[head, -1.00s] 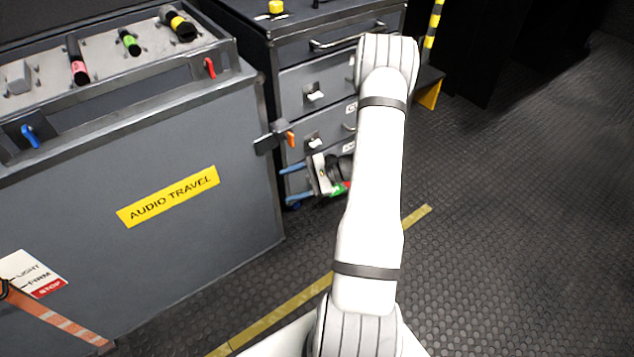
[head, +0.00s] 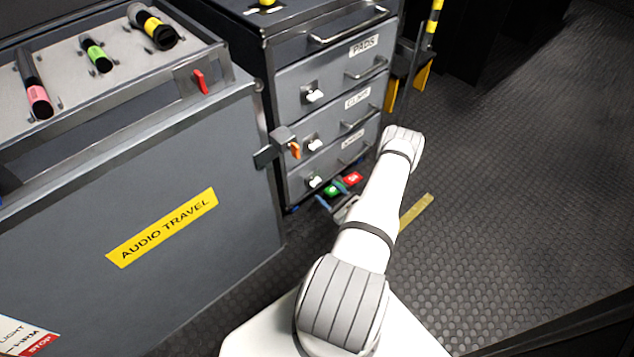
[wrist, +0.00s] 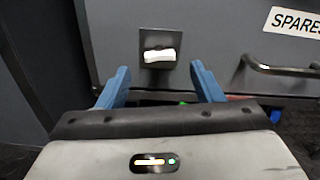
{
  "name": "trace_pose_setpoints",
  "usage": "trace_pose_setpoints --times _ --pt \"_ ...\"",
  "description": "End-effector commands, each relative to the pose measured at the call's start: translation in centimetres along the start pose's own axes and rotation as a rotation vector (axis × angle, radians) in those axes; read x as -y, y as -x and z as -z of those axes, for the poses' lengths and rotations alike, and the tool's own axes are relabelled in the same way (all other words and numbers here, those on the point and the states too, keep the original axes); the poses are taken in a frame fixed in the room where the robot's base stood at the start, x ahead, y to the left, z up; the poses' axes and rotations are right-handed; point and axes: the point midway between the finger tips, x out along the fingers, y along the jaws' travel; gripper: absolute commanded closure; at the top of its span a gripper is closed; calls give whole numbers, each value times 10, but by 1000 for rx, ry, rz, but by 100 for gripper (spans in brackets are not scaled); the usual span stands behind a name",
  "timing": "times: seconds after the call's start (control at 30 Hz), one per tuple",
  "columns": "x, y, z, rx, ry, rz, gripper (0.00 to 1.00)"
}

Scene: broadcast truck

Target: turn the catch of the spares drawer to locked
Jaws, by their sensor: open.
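The spares drawer is the lowest one in the grey drawer unit (head: 300,184); its SPARES label (wrist: 293,21) shows at the right of the wrist view. Its catch is a dark square plate with a white lever (wrist: 160,56), lying about level across the plate. The catch also shows in the head view (head: 315,182). My gripper (wrist: 161,82) is open and empty, its blue fingers left and right of the catch and a little below it in the picture. I cannot tell the gap in depth. In the head view my arm hides part of the gripper.
The drawers above have similar white-lever catches (head: 314,96). The spares drawer handle (wrist: 285,68) is right of the catch.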

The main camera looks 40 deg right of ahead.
Motion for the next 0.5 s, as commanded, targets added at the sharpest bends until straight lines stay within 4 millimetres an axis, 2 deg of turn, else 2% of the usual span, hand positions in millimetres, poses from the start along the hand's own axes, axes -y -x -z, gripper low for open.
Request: trace_pose_setpoints --times 0.1,0.23,0.5 --pt "-1 -22 2 2 4 -6 40" --pt "-1 -40 2 1 2 -5 40" --pt "-1 -56 0 0 0 -3 40"
